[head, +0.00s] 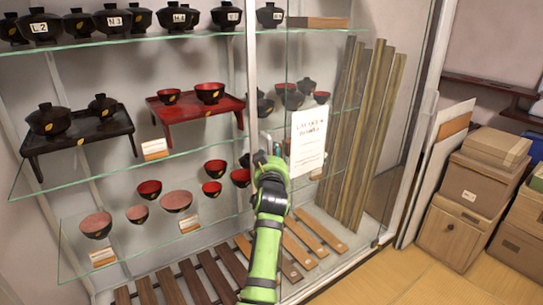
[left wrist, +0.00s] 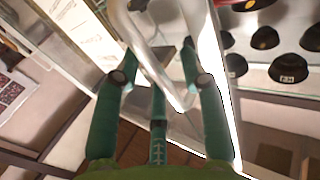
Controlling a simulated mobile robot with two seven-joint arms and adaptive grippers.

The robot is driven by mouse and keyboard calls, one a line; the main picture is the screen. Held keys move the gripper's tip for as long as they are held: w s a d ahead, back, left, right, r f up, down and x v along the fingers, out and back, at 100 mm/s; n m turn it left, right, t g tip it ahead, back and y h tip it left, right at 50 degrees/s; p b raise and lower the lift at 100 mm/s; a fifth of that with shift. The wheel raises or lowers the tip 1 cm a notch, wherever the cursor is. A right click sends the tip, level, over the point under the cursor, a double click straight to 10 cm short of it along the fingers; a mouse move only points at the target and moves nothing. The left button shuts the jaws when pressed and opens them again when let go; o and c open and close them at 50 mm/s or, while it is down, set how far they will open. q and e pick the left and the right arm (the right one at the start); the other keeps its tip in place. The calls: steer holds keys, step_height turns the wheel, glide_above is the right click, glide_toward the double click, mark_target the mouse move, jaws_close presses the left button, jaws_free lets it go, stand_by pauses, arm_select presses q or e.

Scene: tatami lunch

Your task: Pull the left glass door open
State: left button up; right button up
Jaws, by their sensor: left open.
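The glass-fronted cabinet has a pale upright frame bar (head: 251,60) in the middle of the head view. I cannot clearly tell the left door's pane from the opening there. My left gripper (head: 264,160) is at this bar, left of a white paper notice (head: 308,142); its fingertips are hidden behind my wrist. A bright frame strip (left wrist: 215,85) passes by the right finger. My right gripper is not in view.
Glass shelves hold several lacquer bowls, a black tray table (head: 80,137) and a red tray table (head: 180,118). Tall wooden boards (head: 375,130) stand inside at the right. Cardboard boxes (head: 470,205) are stacked outside, right of the cabinet. The tatami floor (head: 400,280) in front is clear.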

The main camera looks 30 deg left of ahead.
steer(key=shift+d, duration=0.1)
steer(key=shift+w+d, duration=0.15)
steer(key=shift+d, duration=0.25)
arm_select(q)
steer(key=shift+s+d+f, duration=0.1)
steer(key=shift+s+d, duration=0.05)
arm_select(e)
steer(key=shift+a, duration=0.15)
arm_select(q)
steer(key=v, duration=0.7)
steer(key=shift+s, duration=0.1)
